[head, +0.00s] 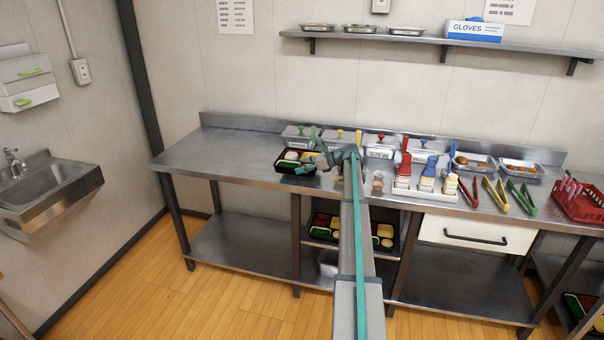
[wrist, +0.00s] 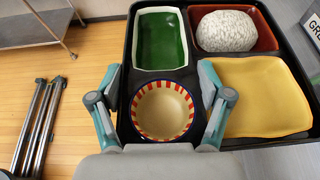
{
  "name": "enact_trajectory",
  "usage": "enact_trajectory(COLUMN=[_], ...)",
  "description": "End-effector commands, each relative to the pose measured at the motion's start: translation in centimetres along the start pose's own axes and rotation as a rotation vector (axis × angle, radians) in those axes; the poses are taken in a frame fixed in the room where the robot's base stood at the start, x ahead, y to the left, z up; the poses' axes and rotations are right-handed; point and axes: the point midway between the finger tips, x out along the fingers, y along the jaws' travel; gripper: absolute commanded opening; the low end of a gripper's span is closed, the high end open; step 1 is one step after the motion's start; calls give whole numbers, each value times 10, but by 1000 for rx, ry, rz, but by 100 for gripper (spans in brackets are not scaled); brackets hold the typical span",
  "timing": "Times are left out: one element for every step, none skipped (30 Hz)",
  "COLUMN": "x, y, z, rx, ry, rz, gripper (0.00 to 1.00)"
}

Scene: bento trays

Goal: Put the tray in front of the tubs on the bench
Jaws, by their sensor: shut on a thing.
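The black bento tray (head: 283,167) is at the bench's front, left of my arm, before the leftmost tub. In the wrist view the tray (wrist: 127,60) holds a green dish, a red dish with a white rounded food, a yellow dish and a striped cup (wrist: 163,110). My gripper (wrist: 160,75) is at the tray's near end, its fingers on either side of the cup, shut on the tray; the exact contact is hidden. Floor shows along the tray's left edge. The labelled grey tubs (head: 298,143) stand along the back of the bench (head: 225,150).
A white holder with bottles (head: 410,190), several tongs (head: 495,193) and a red basket (head: 580,201) occupy the right of the bench. Two metal trays of food (head: 520,169) lie behind the tongs. The bench's left part is clear. More filled trays (head: 323,226) sit below.

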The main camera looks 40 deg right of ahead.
Motion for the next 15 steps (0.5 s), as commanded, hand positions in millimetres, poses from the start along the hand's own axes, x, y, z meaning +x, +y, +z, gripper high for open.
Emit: enact_trajectory(x=[4,6,9,10,11,14,15,16,17,18,18,18,18,18,18], y=[-3,-5,-6,-5,-4,-4,-4,-4,-4,-4,-4,-4,-4,-4,-4], z=[-2,-3,-7,-10,-14,-20,-24,-27,-29,-31,-32,-32,-32,-32,-32], rx=[0,1,1,2,2,1,2,1,1,0,0,-1,-1,-1,-1], ry=[-1,-1,0,0,0,0,0,0,-1,-1,-1,-1,-1,-1,-1], rz=[0,1,0,0,0,0,0,0,0,0,0,0,0,0,0], gripper=[37,37,37,37,37,37,37,37,37,37,37,37,37,37,37])
